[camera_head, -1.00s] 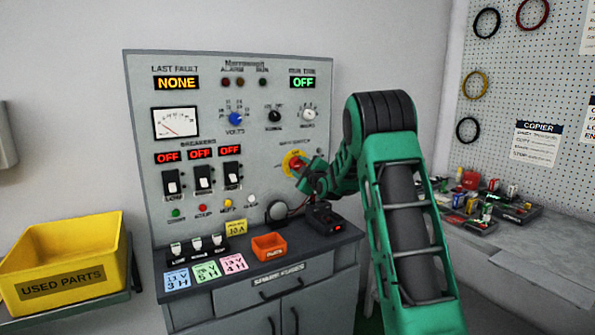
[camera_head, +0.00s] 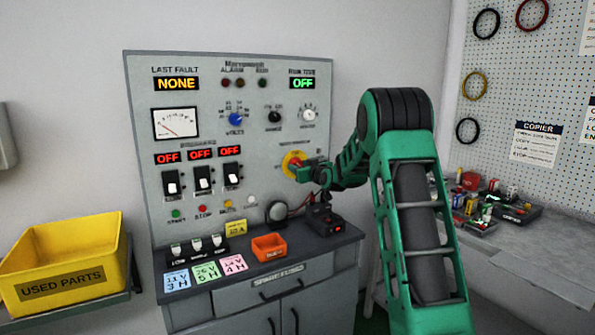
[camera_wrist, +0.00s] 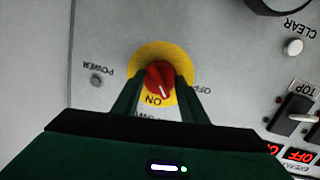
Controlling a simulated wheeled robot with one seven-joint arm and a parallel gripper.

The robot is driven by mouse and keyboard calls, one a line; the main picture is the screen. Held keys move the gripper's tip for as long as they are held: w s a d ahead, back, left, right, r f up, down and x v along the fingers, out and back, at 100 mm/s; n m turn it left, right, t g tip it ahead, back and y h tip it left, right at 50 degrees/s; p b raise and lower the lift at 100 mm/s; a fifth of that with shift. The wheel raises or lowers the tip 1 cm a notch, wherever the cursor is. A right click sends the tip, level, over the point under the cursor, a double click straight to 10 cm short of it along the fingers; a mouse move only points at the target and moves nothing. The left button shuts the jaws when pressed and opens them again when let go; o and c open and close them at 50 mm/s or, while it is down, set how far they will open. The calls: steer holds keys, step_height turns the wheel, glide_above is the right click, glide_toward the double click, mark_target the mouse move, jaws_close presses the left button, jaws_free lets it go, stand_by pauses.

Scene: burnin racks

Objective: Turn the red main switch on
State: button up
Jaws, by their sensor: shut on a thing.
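The red main switch (camera_wrist: 160,70) is a round knob on a yellow disc (camera_wrist: 143,56) on the grey panel. In the wrist view the panel appears upside down. My gripper (camera_wrist: 161,82) is shut on the knob, one dark green finger on each side. A white pointer mark on the knob faces the bottom of the picture, close beside the ON label; OFF is to the right. The grey power lamp (camera_wrist: 96,80) looks unlit. In the head view the yellow disc (camera_head: 288,160) shows at the panel's right, partly hidden by my gripper (camera_head: 302,172).
Three breakers (camera_head: 202,180) sit left of the switch under red OFF displays. A shelf below holds an orange bin (camera_head: 269,247) and a black device (camera_head: 323,220) below my wrist. A yellow used-parts bin (camera_head: 68,262) stands left. A cluttered bench (camera_head: 520,255) is at right.

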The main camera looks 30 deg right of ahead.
steer(key=shift+d+f+m+g+y, duration=0.15)
steer(key=shift+m+y, duration=0.2)
steer(key=shift+m, duration=1.4)
steer(key=shift+a+m+g+y, duration=0.15)
steer(key=shift+m+y, duration=0.2)
steer(key=shift+m, duration=1.4)
steer(key=shift+d, duration=0.15)
steer(key=o, duration=1)
steer(key=shift+o, duration=0.2)
